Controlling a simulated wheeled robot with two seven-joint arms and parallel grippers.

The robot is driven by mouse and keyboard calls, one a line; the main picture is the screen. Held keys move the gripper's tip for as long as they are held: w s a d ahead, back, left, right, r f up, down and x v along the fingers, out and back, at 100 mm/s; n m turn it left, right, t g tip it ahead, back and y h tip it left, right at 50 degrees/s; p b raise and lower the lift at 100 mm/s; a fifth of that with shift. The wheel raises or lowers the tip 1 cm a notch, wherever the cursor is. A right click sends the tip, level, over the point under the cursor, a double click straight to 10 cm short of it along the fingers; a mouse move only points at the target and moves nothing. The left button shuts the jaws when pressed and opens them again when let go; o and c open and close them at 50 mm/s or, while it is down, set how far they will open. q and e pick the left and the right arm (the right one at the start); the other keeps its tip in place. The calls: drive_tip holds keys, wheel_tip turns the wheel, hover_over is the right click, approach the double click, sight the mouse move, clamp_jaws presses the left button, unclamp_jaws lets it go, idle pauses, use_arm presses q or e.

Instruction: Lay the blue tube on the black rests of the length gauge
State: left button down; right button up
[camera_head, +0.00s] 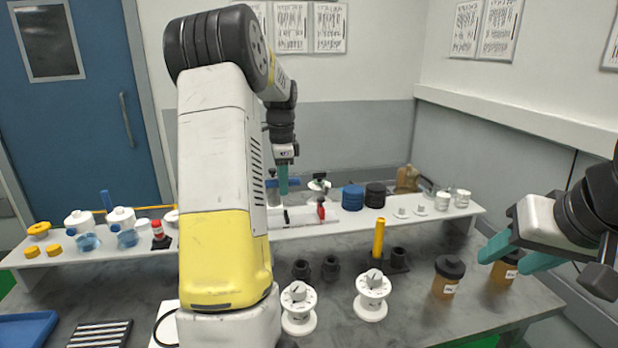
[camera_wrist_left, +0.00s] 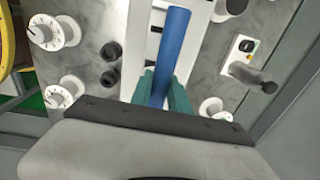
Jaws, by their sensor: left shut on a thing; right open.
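My left gripper (camera_head: 283,182) points down over the back shelf in the head view. In the left wrist view its teal fingers (camera_wrist_left: 162,92) are shut on a long blue tube (camera_wrist_left: 172,45). Beyond the tube is a white strip with small black pieces (camera_wrist_left: 152,47), apparently the length gauge. In the head view the gauge (camera_head: 300,217), with a red part, seems to lie on the shelf below the gripper. Whether the tube touches the rests cannot be told. My right gripper (camera_head: 510,256) is open and empty at the right, near brown jars.
My left arm hides the middle left.

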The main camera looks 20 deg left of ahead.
use_arm(q)
hover_over(283, 221)
drive_tip(key=shift+w+d+f, duration=0.1)
drive_tip(key=shift+w+f, duration=0.1)
drive_tip(key=shift+f, duration=1.6)
drive_tip(key=shift+w+f, duration=0.15)
drive_tip(key=shift+f, duration=1.6)
drive_tip(key=shift+s+f, duration=0.2)
drive_tip(key=shift+f, duration=0.4)
drive_tip(key=shift+s+f, duration=0.15)
drive_tip(key=shift+f, duration=0.45)
drive_tip(key=shift+s+f, duration=0.15)
drive_tip(key=c, duration=1.2)
unclamp_jaws()
drive_tip(key=shift+o, duration=0.2)
drive_tip(key=r, duration=1)
drive_tip(key=shift+w+r, duration=0.1)
drive_tip(key=shift+w, duration=0.2)
